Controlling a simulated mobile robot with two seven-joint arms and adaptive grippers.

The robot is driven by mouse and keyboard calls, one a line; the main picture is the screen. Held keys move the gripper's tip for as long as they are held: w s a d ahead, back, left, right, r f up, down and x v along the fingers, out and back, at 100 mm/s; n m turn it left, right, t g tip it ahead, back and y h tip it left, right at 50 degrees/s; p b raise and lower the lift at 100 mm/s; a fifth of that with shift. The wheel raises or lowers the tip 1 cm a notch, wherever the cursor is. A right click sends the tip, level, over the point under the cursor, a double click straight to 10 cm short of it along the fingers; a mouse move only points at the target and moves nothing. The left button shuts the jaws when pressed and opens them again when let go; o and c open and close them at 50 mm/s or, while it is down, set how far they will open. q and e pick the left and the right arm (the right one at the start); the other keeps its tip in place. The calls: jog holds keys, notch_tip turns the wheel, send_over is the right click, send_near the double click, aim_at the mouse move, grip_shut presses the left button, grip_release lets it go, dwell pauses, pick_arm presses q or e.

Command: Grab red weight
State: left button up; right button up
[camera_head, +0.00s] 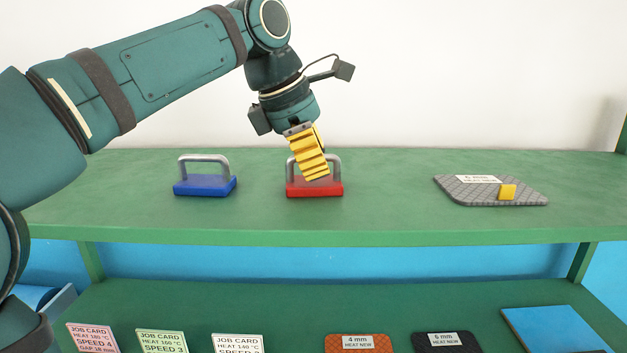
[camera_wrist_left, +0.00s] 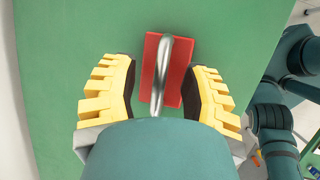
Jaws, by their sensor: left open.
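The red weight (camera_head: 325,190) is a red block with a grey metal handle, standing on the upper green shelf (camera_head: 400,222). My left gripper (camera_head: 317,178) is in front of its handle in the head view and hides part of it. In the left wrist view the yellow fingers of the left gripper (camera_wrist_left: 165,90) are open, one on each side of the red weight (camera_wrist_left: 180,88) and its handle. I see no finger closed on the handle. My right gripper is not in view.
A blue weight (camera_head: 204,186) with a grey handle stands to the left on the same shelf. Job cards (camera_head: 163,342) and sample boards (camera_head: 357,344) are on the lower shelf.

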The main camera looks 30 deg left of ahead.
pick_arm(q)
jog(key=shift+w+f, duration=0.1)
jog(key=shift+f, duration=0.15)
grip_shut()
jog(key=shift+r, duration=0.15)
